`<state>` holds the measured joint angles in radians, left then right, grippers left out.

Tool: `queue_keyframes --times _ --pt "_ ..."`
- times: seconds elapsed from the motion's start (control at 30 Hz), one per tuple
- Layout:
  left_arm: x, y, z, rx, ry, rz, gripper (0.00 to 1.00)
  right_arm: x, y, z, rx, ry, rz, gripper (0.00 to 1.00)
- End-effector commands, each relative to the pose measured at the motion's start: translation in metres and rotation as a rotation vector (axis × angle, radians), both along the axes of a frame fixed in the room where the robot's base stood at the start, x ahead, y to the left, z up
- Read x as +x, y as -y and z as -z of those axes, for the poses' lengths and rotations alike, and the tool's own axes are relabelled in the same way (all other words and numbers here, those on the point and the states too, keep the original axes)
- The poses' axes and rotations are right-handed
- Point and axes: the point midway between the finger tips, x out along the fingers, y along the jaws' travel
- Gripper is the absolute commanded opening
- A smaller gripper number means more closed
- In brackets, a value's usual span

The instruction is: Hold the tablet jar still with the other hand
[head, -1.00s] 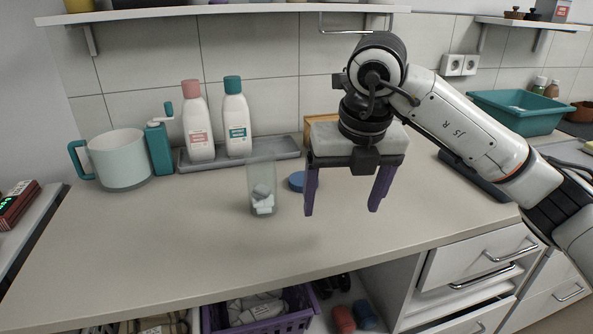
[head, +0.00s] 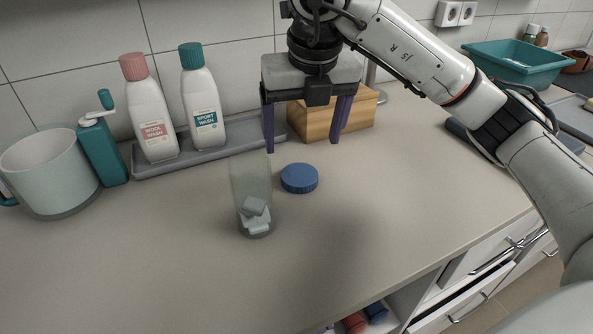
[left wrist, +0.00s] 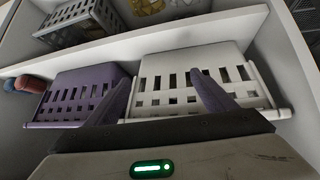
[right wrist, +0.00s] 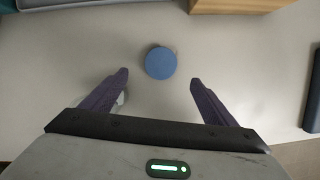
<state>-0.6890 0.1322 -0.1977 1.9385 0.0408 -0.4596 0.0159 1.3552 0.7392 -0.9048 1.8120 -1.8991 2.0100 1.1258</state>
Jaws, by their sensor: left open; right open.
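The tablet jar (head: 251,195) is a clear, upright cylinder on the counter with several white tablets at its bottom. It has no lid on it. A blue round lid (head: 299,178) lies on the counter to its right. My right gripper (head: 302,148) is open and empty, above the counter behind the lid in the head view. In the right wrist view the lid (right wrist: 160,63) lies beyond and between the open fingers, and part of the jar shows behind the left finger. My left gripper (left wrist: 160,100) is open and empty, facing shelves with baskets; it is outside the head view.
A wooden box (head: 340,118) stands behind the right gripper. Two wash bottles (head: 150,112) stand on a grey tray (head: 222,144) at the back. A mug (head: 50,175) and a teal dispenser (head: 102,150) stand left. Purple (left wrist: 75,95) and white baskets (left wrist: 188,75) sit low. The front counter is clear.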

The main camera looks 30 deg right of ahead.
Motion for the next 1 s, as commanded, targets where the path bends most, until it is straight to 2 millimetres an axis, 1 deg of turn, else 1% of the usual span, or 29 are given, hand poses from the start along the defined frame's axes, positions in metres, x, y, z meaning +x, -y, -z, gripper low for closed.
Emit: queue_keyframes --times 0.07,0.13,0.3,0.4,0.5,0.83,0.93,1.0 --pt "-0.002 0.000 0.001 -0.001 -0.004 0.000 0.77 0.000 0.000 0.002 0.000 -0.001 0.000 0.81" --pt "-0.002 0.000 0.001 0.000 -0.005 0.000 0.77 0.002 0.001 0.008 0.000 -0.003 0.000 0.81" --pt "-0.002 0.000 0.000 -0.001 -0.004 0.000 0.77 0.008 0.003 0.033 -0.001 -0.003 0.002 0.81" --pt "-0.002 0.001 0.000 -0.001 -0.004 0.001 0.77 0.011 0.004 0.044 0.000 -0.003 0.001 0.81" --pt "-0.002 0.001 0.000 -0.001 -0.003 0.001 0.77 0.013 0.004 0.049 -0.001 -0.001 0.000 0.81" --pt "0.004 0.001 -0.003 -0.001 0.007 0.001 0.77 0.013 0.004 0.052 0.000 -0.002 0.000 0.81" --pt "0.004 0.001 -0.006 -0.002 0.008 0.000 0.77 0.015 0.006 0.063 0.000 -0.004 0.000 0.81" --pt "0.004 0.001 -0.008 -0.002 0.008 0.000 0.77 0.018 0.008 0.075 0.000 -0.005 0.002 0.81"
